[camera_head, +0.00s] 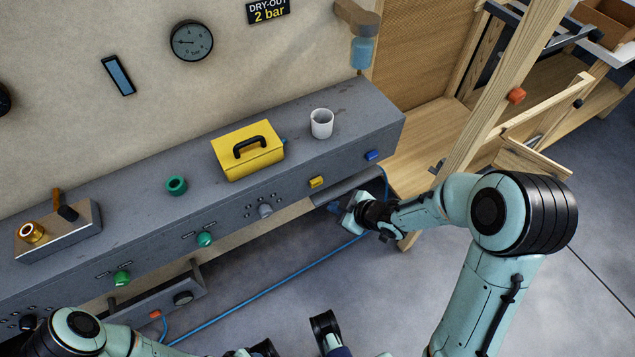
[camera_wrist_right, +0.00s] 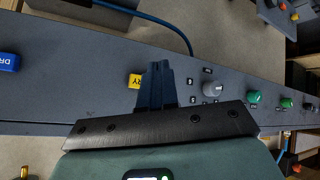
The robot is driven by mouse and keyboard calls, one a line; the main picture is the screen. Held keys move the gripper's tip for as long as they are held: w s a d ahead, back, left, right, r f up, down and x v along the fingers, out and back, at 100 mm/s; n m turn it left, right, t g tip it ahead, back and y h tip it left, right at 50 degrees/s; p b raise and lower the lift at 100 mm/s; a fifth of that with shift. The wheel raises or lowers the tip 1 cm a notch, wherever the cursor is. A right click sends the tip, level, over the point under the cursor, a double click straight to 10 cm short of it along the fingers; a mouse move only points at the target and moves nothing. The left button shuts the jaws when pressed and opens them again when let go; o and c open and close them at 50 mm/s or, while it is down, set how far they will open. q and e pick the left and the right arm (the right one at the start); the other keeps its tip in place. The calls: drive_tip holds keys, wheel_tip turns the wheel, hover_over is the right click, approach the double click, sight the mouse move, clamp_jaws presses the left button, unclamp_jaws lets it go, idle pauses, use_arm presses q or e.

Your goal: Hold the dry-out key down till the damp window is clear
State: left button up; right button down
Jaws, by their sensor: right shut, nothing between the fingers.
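The yellow key (camera_head: 316,182), whose visible lettering ends in "RY", sits on the front of the grey bench. It also shows in the right wrist view (camera_wrist_right: 134,81), partly hidden behind my right fingers. My right gripper (camera_head: 334,207) is shut and empty, in front of the bench and below the yellow key in the head view. A gap shows there between fingertips and key. The fingers also show in the right wrist view (camera_wrist_right: 156,66). A small dark window with a blue pane (camera_head: 118,75) is on the wall; its dampness is unclear. My left gripper is only partly visible at the bottom edge.
A blue key (camera_head: 372,155) is right of the yellow one. A grey knob (camera_head: 265,211) and green buttons (camera_head: 205,239) are to its left. A yellow box (camera_head: 248,152) and white cup (camera_head: 321,124) stand on the bench (camera_head: 365,112). A blue hose (camera_head: 275,287) crosses below.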

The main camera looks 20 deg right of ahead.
sight(316, 182)
use_arm(q)
drive_tip(key=shift+s+d+r+p, duration=0.2)
drive_tip(key=shift+s+r+p, duration=0.35)
drive_tip(key=shift+s+r, duration=0.1)
use_arm(e)
drive_tip(key=shift+w+a, duration=0.2)
drive_tip(key=shift+w, duration=2.35)
use_arm(q)
drive_tip(key=shift+w, duration=0.1)
drive_tip(key=shift+r, duration=0.2)
use_arm(e)
drive_tip(key=shift+w, duration=0.4)
use_arm(q)
drive_tip(key=shift+r+p, duration=0.25)
drive_tip(key=shift+p, duration=0.15)
use_arm(e)
drive_tip(key=shift+w, duration=0.45)
idle(3.2)
